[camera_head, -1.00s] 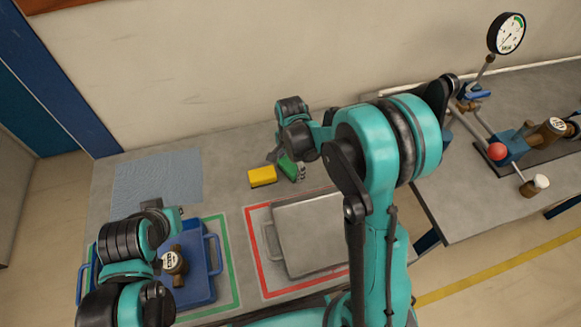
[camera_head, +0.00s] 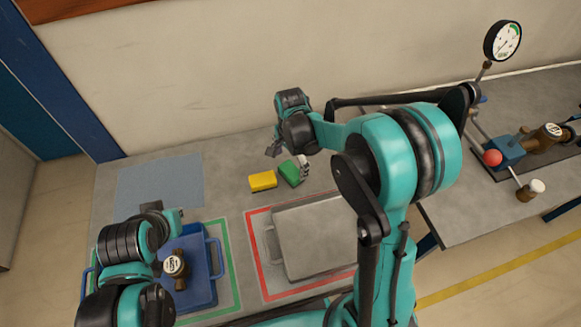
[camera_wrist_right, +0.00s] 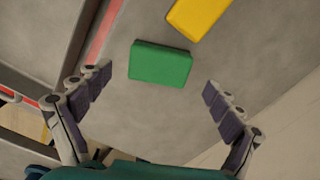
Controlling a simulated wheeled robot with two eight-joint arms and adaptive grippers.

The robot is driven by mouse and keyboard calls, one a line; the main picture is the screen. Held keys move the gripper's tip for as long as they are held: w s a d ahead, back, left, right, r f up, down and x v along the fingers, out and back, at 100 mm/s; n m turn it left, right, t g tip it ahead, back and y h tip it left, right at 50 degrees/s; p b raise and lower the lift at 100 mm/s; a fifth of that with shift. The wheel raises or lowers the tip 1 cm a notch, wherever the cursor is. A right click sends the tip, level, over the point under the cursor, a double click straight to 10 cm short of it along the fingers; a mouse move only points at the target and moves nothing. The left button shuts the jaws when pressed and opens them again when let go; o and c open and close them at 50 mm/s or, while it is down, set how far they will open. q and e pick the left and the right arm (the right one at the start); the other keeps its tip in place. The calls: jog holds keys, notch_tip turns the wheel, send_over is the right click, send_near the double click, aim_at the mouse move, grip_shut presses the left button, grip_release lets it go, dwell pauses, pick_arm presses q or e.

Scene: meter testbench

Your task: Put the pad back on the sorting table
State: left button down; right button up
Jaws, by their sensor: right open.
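A green pad (camera_head: 289,174) lies on the grey sorting table (camera_head: 230,190), just right of a yellow pad (camera_head: 263,181). In the right wrist view the green pad (camera_wrist_right: 160,63) is ahead of the spread fingers and in line with the gap between them. The yellow pad (camera_wrist_right: 199,15) is partly cut off by the top edge there. My right gripper (camera_head: 289,159) is open and empty, just above and behind the green pad. My left gripper (camera_head: 167,213) is at the blue tray; its fingers are not clear.
The blue tray (camera_head: 214,286) stands in a green outline and holds a brass meter (camera_head: 175,265). A grey tray (camera_head: 310,235) lies in a red outline. A blue-grey mat (camera_head: 160,183) is at the back left. The test bench (camera_head: 460,210) stands right.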

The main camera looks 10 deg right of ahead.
aim_at(291, 171)
notch_tip(291, 171, up, 7)
jog(key=p, duration=0.2)
jog(key=s+d+r+n+t, duration=0.2)
jog(key=s+r+n+t, duration=0.1)
jog(key=s+n, duration=0.3)
jog(key=s+d+r+n+t, duration=0.2)
jog(key=s+r+n+t, duration=0.2)
jog(key=s+n, duration=0.3)
jog(key=s, duration=0.3)
jog(key=shift+r, duration=0.35)
jog(key=shift+d, duration=0.1)
